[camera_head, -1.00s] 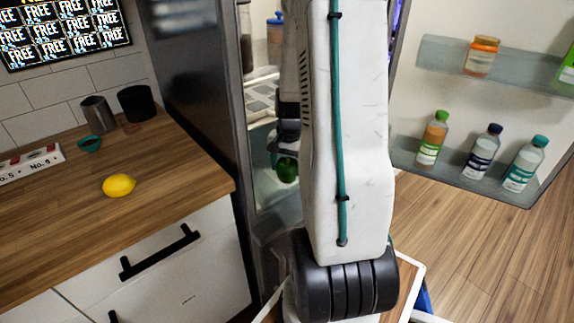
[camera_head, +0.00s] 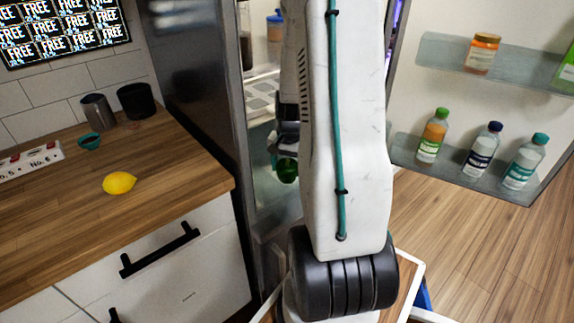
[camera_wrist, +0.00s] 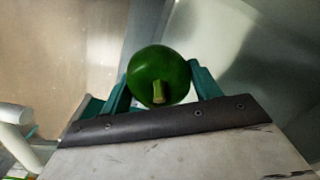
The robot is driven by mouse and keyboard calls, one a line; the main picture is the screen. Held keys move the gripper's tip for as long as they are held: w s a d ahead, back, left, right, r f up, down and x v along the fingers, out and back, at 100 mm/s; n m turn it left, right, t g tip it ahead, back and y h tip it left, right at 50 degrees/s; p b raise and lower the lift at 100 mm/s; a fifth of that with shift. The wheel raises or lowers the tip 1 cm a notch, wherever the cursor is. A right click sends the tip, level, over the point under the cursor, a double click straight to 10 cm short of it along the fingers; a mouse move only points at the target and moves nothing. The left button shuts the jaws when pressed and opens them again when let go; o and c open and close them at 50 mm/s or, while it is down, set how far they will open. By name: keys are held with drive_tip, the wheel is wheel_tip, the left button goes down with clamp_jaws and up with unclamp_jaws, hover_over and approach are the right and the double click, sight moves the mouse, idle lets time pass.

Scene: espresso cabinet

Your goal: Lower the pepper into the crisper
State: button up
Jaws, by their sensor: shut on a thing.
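The green pepper (camera_wrist: 158,70) is held between the teal fingers of my gripper (camera_wrist: 160,82) in the wrist view, its stem facing the camera. In the head view the pepper (camera_head: 287,170) shows as a small green shape beside my white arm, inside the open fridge, below my gripper (camera_head: 285,150). My gripper is shut on it. Most of the fridge interior behind my arm is hidden. In the wrist view, pale and brownish smooth surfaces lie around the pepper; I cannot tell which belong to the crisper.
A fridge shelf (camera_head: 262,92) is above my gripper. The wooden counter (camera_head: 50,220) at left bears a lemon (camera_head: 119,183), cups and a power strip.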

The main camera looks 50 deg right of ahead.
sight(287, 175)
drive_tip(key=shift+f, duration=1.85)
idle(0.6)
drive_tip(key=o, duration=1.1)
